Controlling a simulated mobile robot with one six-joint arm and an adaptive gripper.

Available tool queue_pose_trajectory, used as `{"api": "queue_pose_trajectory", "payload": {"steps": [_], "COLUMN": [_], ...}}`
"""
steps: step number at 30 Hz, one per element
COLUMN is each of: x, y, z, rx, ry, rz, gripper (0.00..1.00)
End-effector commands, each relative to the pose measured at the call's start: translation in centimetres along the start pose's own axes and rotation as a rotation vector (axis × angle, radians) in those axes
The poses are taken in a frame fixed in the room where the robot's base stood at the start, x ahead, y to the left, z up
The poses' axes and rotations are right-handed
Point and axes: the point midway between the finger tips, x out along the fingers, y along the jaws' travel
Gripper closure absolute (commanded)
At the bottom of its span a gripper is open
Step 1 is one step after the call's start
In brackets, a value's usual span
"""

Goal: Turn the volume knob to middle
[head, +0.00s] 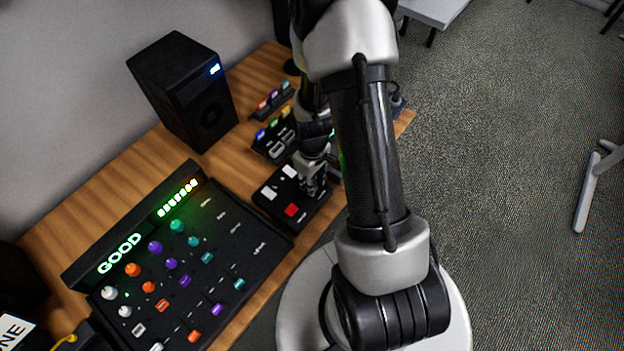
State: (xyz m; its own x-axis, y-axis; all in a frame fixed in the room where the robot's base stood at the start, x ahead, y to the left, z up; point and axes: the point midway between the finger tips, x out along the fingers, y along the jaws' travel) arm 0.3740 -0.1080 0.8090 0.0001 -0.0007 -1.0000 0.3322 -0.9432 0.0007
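A black mixer console (222,222) lies on the wooden table, with white, orange, purple and teal knobs and faders. One white knob (109,292) is at its left, an orange knob (133,269), a purple knob (155,247) and a teal knob (177,225) follow along the back row. Labels are too small to read, so I cannot tell which is the volume knob or its angle. My gripper (313,186) points down over a black button box (296,216), right of the console and apart from its knobs. Its fingertips are small and partly hidden; I cannot tell whether they are open.
The console's raised display (150,225) glows "GOOD" with a green level bar. A black speaker (185,95) stands behind. The box has white buttons and a red button (291,210). Small racks with colored tabs (273,100) lie behind. My arm hides the table's right part.

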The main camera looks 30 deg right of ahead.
Motion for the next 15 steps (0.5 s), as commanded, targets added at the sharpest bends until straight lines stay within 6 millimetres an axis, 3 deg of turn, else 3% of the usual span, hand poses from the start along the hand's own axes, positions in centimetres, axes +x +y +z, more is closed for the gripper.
{"api": "queue_pose_trajectory", "payload": {"steps": [8, 15], "x": [-0.02, -0.04], "y": [0.01, 0.01], "z": [-0.02, -0.02], "rx": [0.109, 0.307], "ry": [0.000, 0.001], "rz": [0.000, 0.000], "gripper": [0.98, 0.98]}}
